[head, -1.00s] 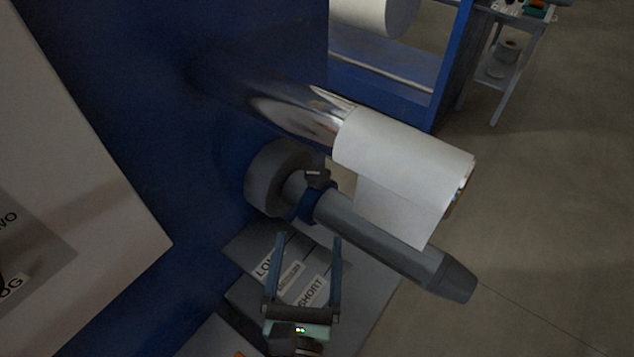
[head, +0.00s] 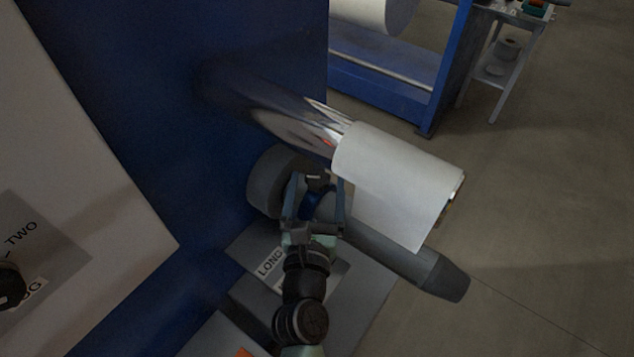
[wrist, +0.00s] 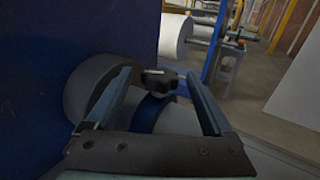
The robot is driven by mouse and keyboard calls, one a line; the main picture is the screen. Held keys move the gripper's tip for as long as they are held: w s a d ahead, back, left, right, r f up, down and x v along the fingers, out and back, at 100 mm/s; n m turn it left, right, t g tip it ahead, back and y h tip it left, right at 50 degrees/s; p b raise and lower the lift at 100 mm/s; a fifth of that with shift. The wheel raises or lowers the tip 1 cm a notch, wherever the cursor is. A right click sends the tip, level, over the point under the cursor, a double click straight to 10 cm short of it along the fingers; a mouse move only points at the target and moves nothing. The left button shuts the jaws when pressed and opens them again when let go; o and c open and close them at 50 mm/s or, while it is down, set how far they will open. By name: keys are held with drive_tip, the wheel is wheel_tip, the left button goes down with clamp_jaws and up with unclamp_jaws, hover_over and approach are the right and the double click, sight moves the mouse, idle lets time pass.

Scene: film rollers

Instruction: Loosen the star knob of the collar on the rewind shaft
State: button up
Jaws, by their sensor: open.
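The star knob (head: 317,181) is a small dark knob on top of the blue collar (head: 310,203), which sits around the grey rewind shaft (head: 405,258). The shaft has a wide round grey flange (head: 264,186) at the panel end. My gripper (head: 319,178) is open, its two fingers reaching over the collar with the knob between them in the picture. In the wrist view the knob (wrist: 160,79) shows between the open fingers, nearer the fingertips, with the collar (wrist: 150,112) below it. I cannot tell whether a finger touches the knob.
A shiny roller with a white film sheet (head: 396,185) hangs just above and right of the shaft. The blue machine panel (head: 150,110) stands to the left. Labelled grey boxes (head: 255,243) lie below. Open floor is at the right.

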drive_tip(key=shift+w, duration=0.1)
clamp_jaws()
idle(0.4)
drive_tip(key=y+p, duration=0.1)
drive_tip(key=p, duration=0.2)
drive_tip(key=shift+r+n, duration=0.25)
drive_tip(key=shift+n, duration=0.15)
drive_tip(key=shift+d+y+p, duration=0.1)
drive_tip(key=shift+y+p, duration=0.2)
drive_tip(key=shift+p, duration=0.35)
drive_tip(key=c, duration=1.4)
unclamp_jaws()
drive_tip(key=n+y+p, duration=0.1)
drive_tip(key=p, duration=0.1)
drive_tip(key=y+p, duration=0.1)
drive_tip(key=p, duration=0.1)
drive_tip(key=shift+d+r+n+y+p, duration=0.1)
drive_tip(key=shift+d+n+y+p, duration=0.1)
drive_tip(key=shift+n+y+p, duration=0.15)
drive_tip(key=shift+d+n+g+y+p, duration=0.1)
drive_tip(key=shift+n+g+y+p, duration=0.2)
drive_tip(key=shift+n+y+p, duration=0.7)
clamp_jaws()
drive_tip(key=shift+f+n+g+y, duration=0.3)
drive_tip(key=shift+n+g+y, duration=0.3)
drive_tip(key=shift+y, duration=0.75)
drive_tip(key=shift+n, duration=0.25)
